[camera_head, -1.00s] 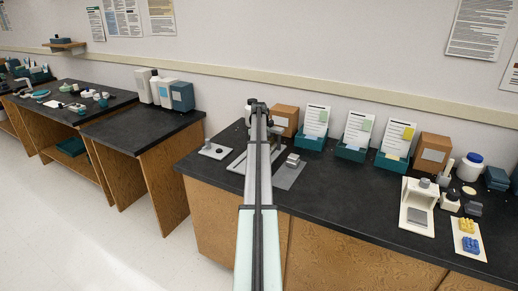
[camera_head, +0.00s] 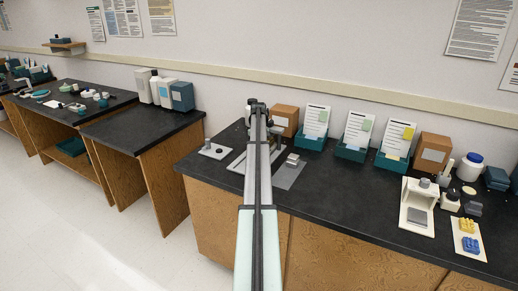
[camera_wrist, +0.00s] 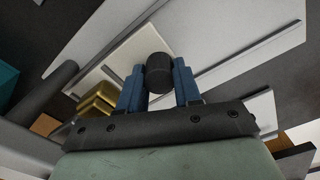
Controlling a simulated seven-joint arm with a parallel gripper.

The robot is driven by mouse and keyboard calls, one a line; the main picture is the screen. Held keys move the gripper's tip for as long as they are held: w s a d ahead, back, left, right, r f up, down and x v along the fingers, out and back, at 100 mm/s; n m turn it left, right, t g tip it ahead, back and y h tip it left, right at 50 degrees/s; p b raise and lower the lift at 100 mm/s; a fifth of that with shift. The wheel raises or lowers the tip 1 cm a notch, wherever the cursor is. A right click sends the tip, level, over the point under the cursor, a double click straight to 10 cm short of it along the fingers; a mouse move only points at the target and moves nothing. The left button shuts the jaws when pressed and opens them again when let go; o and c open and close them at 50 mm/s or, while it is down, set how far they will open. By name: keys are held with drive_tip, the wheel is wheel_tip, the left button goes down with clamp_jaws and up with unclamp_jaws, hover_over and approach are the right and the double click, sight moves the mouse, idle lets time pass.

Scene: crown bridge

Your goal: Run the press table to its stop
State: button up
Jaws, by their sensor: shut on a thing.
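In the wrist view my gripper (camera_wrist: 158,88) has its two blue fingers shut on a dark, round knob (camera_wrist: 158,70). One finger is on each side of it. Behind the knob is a pale flat plate (camera_wrist: 118,42), beside a wider pale surface with dark straight lines (camera_wrist: 235,35). I cannot tell which of these is the press table. In the head view a pale frame-like base (camera_head: 237,164) shows at the left of my arm. My arm hides most of that station and my gripper there.
Left of the station is a white plate with a post (camera_head: 215,151). On the right are a grey mat with a small block (camera_head: 289,174), teal card holders (camera_head: 350,153) and a white stand (camera_head: 417,218). The black bench is clear in its front middle. Brass-coloured pieces (camera_wrist: 97,103) lie near my fingers.

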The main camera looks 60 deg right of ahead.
drive_tip(key=a, duration=1)
drive_tip(key=shift+a, duration=0.35)
drive_tip(key=shift+d, duration=0.1)
drive_tip(key=o, duration=1)
drive_tip(key=shift+o, duration=0.2)
wheel_tip(320, 180, up, 14)
drive_tip(key=shift+f, duration=0.15)
